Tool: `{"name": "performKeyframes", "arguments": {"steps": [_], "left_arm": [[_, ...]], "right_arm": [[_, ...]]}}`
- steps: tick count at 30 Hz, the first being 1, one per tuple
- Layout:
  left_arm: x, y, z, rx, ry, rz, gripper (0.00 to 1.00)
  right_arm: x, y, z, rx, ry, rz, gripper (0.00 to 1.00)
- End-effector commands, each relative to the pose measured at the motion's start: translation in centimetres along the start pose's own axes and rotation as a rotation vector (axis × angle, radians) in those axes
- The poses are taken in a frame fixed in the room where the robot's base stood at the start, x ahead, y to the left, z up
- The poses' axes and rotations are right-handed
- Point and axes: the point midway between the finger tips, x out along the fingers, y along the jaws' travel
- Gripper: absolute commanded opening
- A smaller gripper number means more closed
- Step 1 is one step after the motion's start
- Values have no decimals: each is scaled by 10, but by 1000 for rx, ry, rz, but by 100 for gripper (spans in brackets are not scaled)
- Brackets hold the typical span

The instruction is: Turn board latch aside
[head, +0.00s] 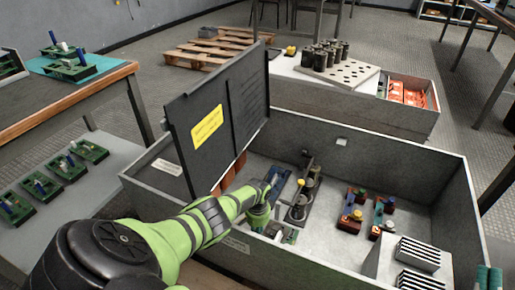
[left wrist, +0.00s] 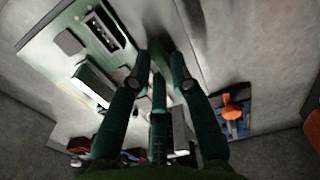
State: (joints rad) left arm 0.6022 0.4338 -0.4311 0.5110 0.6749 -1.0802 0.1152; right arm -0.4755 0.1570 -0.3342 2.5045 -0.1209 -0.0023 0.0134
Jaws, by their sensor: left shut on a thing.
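My left gripper (head: 261,214) reaches down into the grey metal cabinet (head: 390,160), near its front left wall. In the left wrist view its dark green fingers (left wrist: 158,58) are closed together beside the edge of a pale green circuit board (left wrist: 95,48). They are shut on a small part, apparently the board latch, which the fingers mostly hide. Part of a green board (head: 290,236) shows just right of the gripper in the head view. Two dark green finger-like parts, apparently my right gripper (head: 489,279), show at the lower right edge; their opening is unclear.
A post with a dark lever (head: 301,195) and red and blue parts (head: 352,212) stand inside the cabinet. A striped block (head: 417,255) sits at the front right.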

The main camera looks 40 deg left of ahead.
Motion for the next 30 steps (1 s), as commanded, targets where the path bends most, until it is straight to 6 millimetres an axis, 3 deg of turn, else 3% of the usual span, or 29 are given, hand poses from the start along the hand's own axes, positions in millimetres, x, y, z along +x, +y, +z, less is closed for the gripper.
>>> {"name": "performKeyframes", "arguments": {"steps": [1, 2, 3, 17, 26, 30], "left_arm": [[1, 0, 2, -5, -5, 0, 29], [1, 0, 2, -4, -5, 0, 41], [1, 0, 2, -4, -4, 0, 45], [-4, -1, 0, -2, -1, 1, 45], [-31, -1, 0, 2, 2, -2, 45], [-54, -1, -1, 0, 3, 1, 45]], "right_arm": [[0, 0, 0, 0, 0, 0, 0], [0, 0, 0, 0, 0, 0, 0], [0, 0, 0, 0, 0, 0, 0], [0, 0, 0, 0, 2, 2, 0], [0, 0, 0, 0, 2, 1, 0], [0, 0, 0, 0, 2, 1, 0]]}}
